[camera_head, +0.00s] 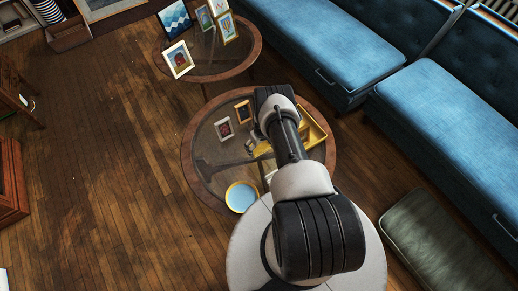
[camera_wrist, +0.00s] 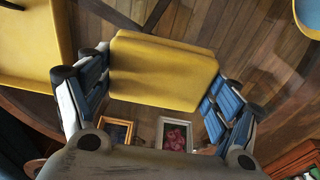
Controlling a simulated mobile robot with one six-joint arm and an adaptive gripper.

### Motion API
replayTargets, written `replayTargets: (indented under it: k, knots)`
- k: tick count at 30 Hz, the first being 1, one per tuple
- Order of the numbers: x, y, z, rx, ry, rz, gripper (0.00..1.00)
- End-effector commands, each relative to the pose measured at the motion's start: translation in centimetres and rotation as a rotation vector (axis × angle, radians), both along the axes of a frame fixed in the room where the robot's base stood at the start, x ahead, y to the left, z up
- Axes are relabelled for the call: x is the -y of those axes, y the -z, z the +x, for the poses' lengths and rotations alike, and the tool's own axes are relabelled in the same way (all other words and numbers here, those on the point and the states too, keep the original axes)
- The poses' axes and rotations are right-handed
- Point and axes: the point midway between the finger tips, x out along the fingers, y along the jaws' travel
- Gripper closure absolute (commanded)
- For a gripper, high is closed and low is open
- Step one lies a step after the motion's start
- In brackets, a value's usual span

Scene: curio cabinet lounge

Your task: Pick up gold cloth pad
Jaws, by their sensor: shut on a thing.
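The gold cloth pad (camera_wrist: 163,62) is a plump, yellow-gold block in the middle of the wrist view. My gripper (camera_wrist: 163,78) is shut on it, with one finger against its left side and one against its right side. In the head view my gripper (camera_head: 258,148) is over the near round glass table (camera_head: 190,158), left of the yellow tray. There the pad is mostly hidden by my arm. I cannot tell how far it is above the glass.
A yellow tray (camera_head: 318,128) lies on the table's right side, partly behind my arm. Two small picture frames (camera_head: 223,128) (camera_head: 243,111) and a blue-and-yellow bowl (camera_head: 241,196) are also on it. Blue sofas (camera_head: 440,110) stand to the right. Wooden floor (camera_head: 110,180) is open to the left.

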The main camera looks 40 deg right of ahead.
Motion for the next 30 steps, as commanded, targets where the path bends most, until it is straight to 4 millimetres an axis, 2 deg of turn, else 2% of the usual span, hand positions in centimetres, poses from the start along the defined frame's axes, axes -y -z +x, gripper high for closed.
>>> replayTargets:
  k: [1,3,12,19,29,30]
  knots:
    - [0.1,-2.1,0.1,0.001,0.0,-0.001,0.41]
    - [0.0,-3.8,0.0,0.0,0.001,0.0,0.41]
    - [0.0,-9.4,0.0,0.0,0.0,0.0,0.41]
    - [0.0,-11.1,-0.1,-0.002,0.0,0.001,0.41]
    - [0.0,-11.3,-0.1,-0.001,0.0,0.0,0.41]
    - [0.0,-11.3,-0.1,-0.001,0.0,0.0,0.19]
